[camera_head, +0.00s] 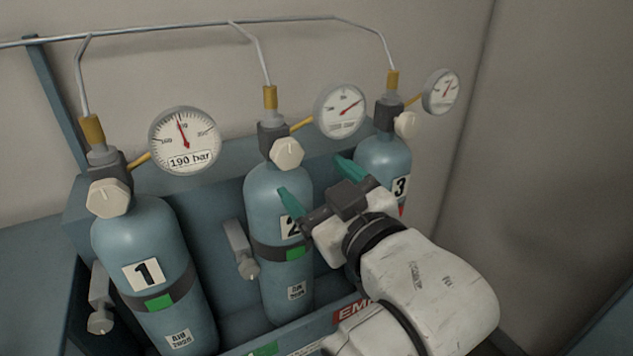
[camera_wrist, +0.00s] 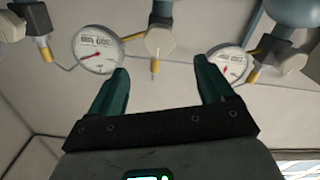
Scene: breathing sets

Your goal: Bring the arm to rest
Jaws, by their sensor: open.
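My gripper (camera_head: 317,182) is open and empty in the head view, its green fingers spread in front of the upper part of blue cylinder 2 (camera_head: 265,190) and cylinder 3 (camera_head: 372,158). Whether the fingers touch a cylinder cannot be told there. My white arm reaches in from the lower right and hides part of cylinder 3. In the wrist view the gripper (camera_wrist: 162,82) shows both fingers apart with nothing between them. Beyond them are a valve knob (camera_wrist: 160,40) and two round gauges, upside down.
Cylinder 1 (camera_head: 155,235) stands at left; its gauge (camera_head: 184,141) is labelled 190 bar. Two more gauges (camera_head: 340,110) (camera_head: 441,92) sit beside the other valves. A thin pipe (camera_head: 180,25) runs above. The cylinders stand in a blue rack (camera_head: 225,333). Grey wall lies right.

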